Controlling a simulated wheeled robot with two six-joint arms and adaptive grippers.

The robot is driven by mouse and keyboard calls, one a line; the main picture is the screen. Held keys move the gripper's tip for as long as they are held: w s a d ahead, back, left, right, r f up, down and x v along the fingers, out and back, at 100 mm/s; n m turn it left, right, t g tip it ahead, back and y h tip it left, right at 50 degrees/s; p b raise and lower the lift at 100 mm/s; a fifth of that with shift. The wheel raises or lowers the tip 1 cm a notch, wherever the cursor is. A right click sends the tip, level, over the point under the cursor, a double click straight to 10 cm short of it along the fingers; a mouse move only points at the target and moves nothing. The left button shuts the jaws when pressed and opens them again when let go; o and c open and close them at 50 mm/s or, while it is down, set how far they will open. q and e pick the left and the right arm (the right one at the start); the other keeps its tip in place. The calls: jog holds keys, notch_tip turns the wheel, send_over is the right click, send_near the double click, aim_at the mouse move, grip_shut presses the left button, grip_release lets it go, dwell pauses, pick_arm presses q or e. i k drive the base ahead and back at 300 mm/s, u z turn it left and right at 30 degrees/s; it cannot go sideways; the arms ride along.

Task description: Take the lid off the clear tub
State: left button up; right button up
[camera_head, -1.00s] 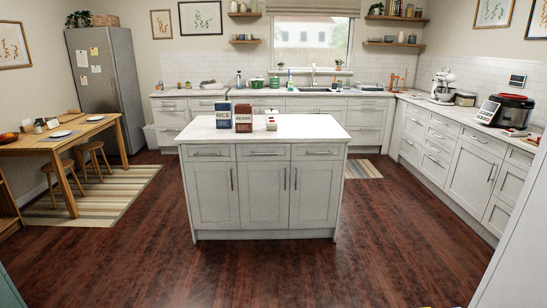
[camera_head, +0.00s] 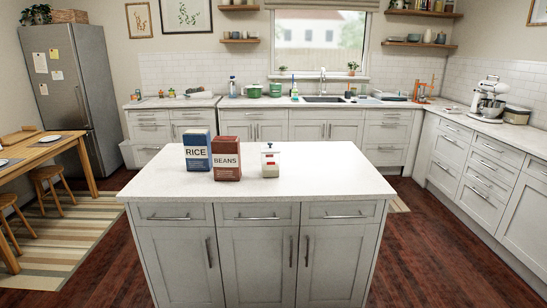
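A small pale container (camera_head: 270,162) stands upright on the white top of the kitchen island (camera_head: 330,180), to the right of two boxes. It has a flat whitish top with a small dark piece on it, and a red patch low on its front. It may be the clear tub with its lid on, but it is too small to tell for certain. Neither of my grippers is in view.
A blue RICE box (camera_head: 197,151) and a brown BEANS box (camera_head: 227,159) stand left of the container. The island top's right half and front strip are clear. Green pots (camera_head: 254,91) and a stand mixer (camera_head: 489,98) sit on the counters behind. Dark wooden floor lies around the island.

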aim_at(269, 148)
jog(key=i, duration=1.35)
